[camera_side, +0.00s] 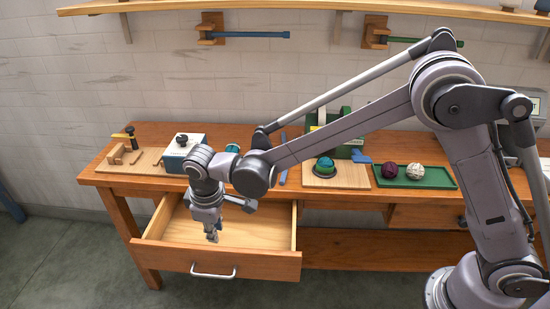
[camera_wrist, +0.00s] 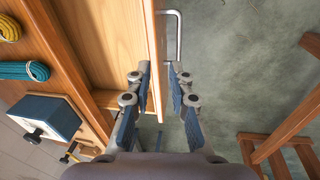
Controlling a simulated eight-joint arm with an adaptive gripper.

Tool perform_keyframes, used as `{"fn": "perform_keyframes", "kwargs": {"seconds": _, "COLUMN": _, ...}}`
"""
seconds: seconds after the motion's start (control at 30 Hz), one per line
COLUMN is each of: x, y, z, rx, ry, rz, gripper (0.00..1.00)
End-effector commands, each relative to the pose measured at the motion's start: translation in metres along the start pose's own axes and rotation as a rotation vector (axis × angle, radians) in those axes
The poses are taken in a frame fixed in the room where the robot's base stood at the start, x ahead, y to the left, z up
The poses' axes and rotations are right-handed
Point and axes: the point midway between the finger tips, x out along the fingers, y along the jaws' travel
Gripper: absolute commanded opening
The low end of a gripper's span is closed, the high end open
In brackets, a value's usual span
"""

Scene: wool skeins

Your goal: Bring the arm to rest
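My gripper (camera_side: 212,236) hangs pointing down over the front part of the pulled-out drawer (camera_side: 170,254) in the side view. In the wrist view my gripper (camera_wrist: 157,70) has its two blue-padded fingers apart with nothing between them. They are above the drawer's front panel, with the metal handle (camera_wrist: 179,40) just beyond. The visible part of the drawer floor is bare. My arm is bent and reaches across the bench from the right.
The bench top holds a blue-and-white box (camera_side: 184,153), a green tray (camera_side: 414,177) with dark red and cream balls, and a teal ball (camera_side: 325,166) on a wooden board. Yellow (camera_wrist: 10,27) and teal (camera_wrist: 15,70) skeins lie left in the wrist view. A wooden stool-like frame (camera_wrist: 285,145) stands on the floor.

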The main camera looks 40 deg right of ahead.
Motion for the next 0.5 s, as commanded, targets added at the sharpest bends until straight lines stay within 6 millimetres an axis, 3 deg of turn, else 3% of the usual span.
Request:
{"fn": "perform_keyframes", "kwargs": {"seconds": 0.2, "x": -0.052, "y": 0.046, "z": 0.044, "rx": 0.129, "ry": 0.076, "rz": -0.003, "gripper": 0.21}}
{"fn": "perform_keyframes", "kwargs": {"seconds": 0.5, "x": -0.102, "y": 0.087, "z": 0.114, "rx": 0.3, "ry": 0.184, "rz": 0.005, "gripper": 0.21}}
